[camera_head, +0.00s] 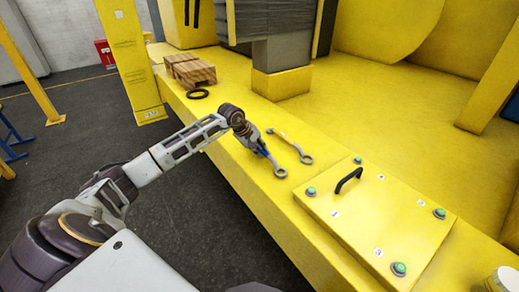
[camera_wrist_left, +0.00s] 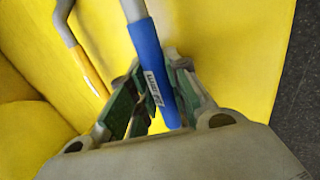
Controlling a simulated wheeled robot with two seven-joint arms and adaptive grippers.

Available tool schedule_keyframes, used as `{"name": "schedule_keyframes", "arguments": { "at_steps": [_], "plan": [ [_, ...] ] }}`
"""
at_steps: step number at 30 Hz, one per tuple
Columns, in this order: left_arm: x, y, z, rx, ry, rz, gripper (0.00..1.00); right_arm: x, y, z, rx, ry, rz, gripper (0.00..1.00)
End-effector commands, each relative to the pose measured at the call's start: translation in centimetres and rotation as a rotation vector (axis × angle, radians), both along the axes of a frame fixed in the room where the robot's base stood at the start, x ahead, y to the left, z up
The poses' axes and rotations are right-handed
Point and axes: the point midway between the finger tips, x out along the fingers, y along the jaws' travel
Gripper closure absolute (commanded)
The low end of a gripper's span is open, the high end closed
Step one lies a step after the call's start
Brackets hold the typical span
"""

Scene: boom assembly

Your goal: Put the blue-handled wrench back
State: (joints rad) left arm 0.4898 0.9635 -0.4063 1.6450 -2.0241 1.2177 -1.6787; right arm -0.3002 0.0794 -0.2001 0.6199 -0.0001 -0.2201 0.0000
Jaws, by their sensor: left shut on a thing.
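The blue-handled wrench (camera_head: 280,172) is on or just above the yellow ledge, its grey ring end pointing toward the hatch plate. My left gripper (camera_head: 258,148) is at its blue handle. In the left wrist view the blue handle (camera_wrist_left: 153,70) passes between the green-padded fingers of my left gripper (camera_wrist_left: 150,105), which is shut on it. Whether the wrench touches the ledge is hard to tell. A second wrench (camera_head: 292,144) lies just beside it, and its yellow-orange handle (camera_wrist_left: 90,70) shows in the left wrist view. My right gripper is not in view.
A yellow hatch plate (camera_head: 365,235) with a black handle (camera_head: 348,179) and green-topped knobs lies to the right. The ledge's left edge drops to the dark floor.

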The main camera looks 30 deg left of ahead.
Motion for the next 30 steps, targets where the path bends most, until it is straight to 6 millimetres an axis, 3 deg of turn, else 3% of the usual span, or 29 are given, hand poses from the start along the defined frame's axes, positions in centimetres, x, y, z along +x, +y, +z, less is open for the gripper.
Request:
{"name": "schedule_keyframes", "arguments": {
  "at_steps": [11, 12, 17, 30],
  "plan": [
    [0.05, 0.02, -0.37, 0.000, -0.002, 0.001, 1.00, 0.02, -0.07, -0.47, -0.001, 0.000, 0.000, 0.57],
    [0.05, 0.02, -0.33, 0.000, -0.002, 0.001, 0.77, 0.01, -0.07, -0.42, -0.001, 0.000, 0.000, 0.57],
    [0.03, 0.01, -0.35, 0.000, -0.001, 0.001, 0.57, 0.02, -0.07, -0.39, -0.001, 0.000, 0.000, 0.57],
    [-0.16, 0.06, -0.39, 0.001, 0.003, 0.000, 0.57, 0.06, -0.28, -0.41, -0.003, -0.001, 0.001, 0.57]
  ]
}}
